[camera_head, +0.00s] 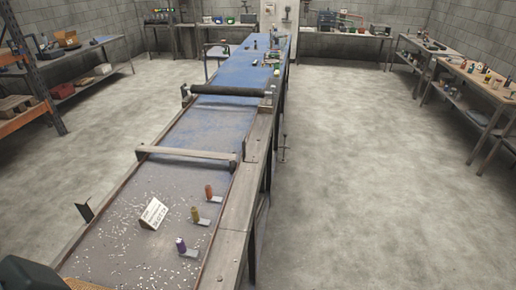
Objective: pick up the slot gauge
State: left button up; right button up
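I cannot tell for sure which thing is the slot gauge. A white tilted plate (153,213) with dark print, too small to read, stands on the near end of the long bench (110,240). To its right, an orange spool-like piece (209,191), a yellow one (195,214) and a purple one (181,245) stand upright, each beside a small grey plate.
Small white bits lie scattered on the near bench top. A wooden crossbar (187,154) and a dark roller (228,90) span the bench farther back. Side tables (480,80) stand at the right, shelving (30,80) at the left. The concrete floor (350,180) right of the bench is clear.

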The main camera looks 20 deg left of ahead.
aim_at(183, 252)
jog(key=i+u, duration=0.15)
jog(key=i, duration=0.35)
jog(key=i+l+u, duration=0.15)
jog(key=i, duration=0.3)
jog(key=i+l+u, duration=0.15)
jog(key=i, duration=0.3)
jog(key=i+l+u, duration=0.15)
jog(key=i, duration=0.35)
jog(key=l+u, duration=0.1)
jog(key=u, duration=3.7)
